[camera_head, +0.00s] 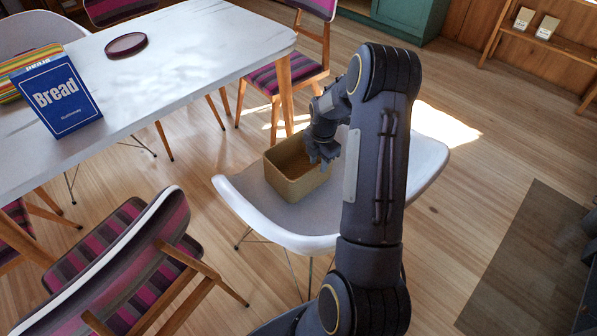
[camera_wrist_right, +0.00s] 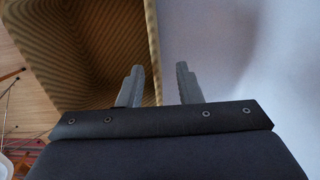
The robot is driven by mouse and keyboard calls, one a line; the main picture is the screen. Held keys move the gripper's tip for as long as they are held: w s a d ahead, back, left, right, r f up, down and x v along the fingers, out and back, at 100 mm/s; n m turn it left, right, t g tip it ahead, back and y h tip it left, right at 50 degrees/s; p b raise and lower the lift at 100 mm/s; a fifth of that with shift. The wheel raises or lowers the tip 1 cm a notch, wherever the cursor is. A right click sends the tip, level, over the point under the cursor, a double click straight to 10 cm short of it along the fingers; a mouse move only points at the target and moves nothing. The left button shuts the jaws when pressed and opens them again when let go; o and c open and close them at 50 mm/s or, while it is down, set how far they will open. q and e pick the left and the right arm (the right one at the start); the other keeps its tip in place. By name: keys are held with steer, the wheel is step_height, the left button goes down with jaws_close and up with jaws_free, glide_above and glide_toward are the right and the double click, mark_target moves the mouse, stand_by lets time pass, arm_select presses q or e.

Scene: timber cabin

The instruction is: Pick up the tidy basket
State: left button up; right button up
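The tidy basket (camera_head: 290,187) is a tan, open-topped rectangular box. It stands upright on the seat of a white chair (camera_head: 240,200) and looks empty. My right gripper (camera_head: 322,160) is over the basket's right side. In the right wrist view the basket (camera_wrist_right: 153,45) fills the upper left, with its ribbed inside showing. My right gripper's two fingers (camera_wrist_right: 160,85) are apart there, one on the inner side of the basket wall and one outside it, over the white seat. Whether either finger touches the wall I cannot tell. My left gripper is not in view.
A white table (camera_head: 190,50) at the upper left holds a blue bread box (camera_head: 57,97) and a dark red round dish (camera_head: 126,44). Striped chairs stand at the lower left (camera_head: 125,265) and behind (camera_head: 285,75). Wooden floor is clear on the right, beside a dark mat (camera_head: 530,260).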

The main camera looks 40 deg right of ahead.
steer(key=f, duration=0.3)
steer(key=w+f, duration=0.1)
steer(key=f, duration=0.1)
steer(key=shift+a+f+b, duration=0.25)
steer(key=shift+b, duration=0.15)
jaws_close()
